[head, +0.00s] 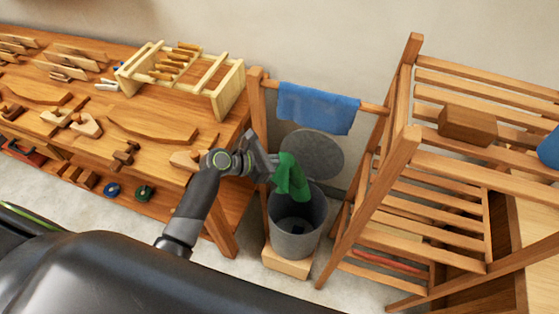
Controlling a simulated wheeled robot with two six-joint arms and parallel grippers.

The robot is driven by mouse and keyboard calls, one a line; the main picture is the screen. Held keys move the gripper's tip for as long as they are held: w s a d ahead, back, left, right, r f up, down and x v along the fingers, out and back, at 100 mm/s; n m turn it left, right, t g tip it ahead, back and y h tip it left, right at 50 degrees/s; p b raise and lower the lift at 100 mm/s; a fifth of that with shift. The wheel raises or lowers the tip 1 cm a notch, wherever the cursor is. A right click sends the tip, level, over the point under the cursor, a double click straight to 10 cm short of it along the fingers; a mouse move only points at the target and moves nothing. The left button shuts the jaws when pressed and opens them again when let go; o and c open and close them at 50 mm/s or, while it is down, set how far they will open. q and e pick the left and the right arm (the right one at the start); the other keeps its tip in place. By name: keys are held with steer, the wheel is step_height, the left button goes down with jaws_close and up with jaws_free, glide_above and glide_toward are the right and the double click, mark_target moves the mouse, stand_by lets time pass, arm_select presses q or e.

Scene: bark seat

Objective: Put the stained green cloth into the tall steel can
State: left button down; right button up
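The green cloth (292,180) hangs from my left gripper (277,166), bunched at the top, with its lower end over the mouth of the steel can. Stains on it are too small to make out. The tall grey steel can (296,240) stands open below, and its round lid (313,152) is tipped up behind it. Something dark lies inside the can. My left gripper looks shut on the cloth, above the can's left rear rim; the fingertips are partly hidden. My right gripper is not in view.
The can stands on a wooden block (287,263). A blue cloth (318,108) hangs on a rail behind. A workbench (165,115) with tools and a wooden rack (191,75) is on the left. A slatted wooden shelf (410,165) stands close on the right.

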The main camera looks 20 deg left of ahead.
arm_select(q)
steer(key=shift+w+d, duration=0.35)
steer(key=shift+w, duration=0.4)
steer(key=shift+w+d, duration=0.4)
steer(key=shift+w, duration=0.4)
steer(key=shift+w+d, duration=0.35)
steer(key=shift+w, duration=0.4)
step_height(320, 180, down, 33)
steer(key=b, duration=2.4)
steer(key=c, duration=2.1)
jaws_free()
steer(key=shift+r, duration=0.15)
steer(key=o, duration=0.5)
steer(key=o, duration=1.3)
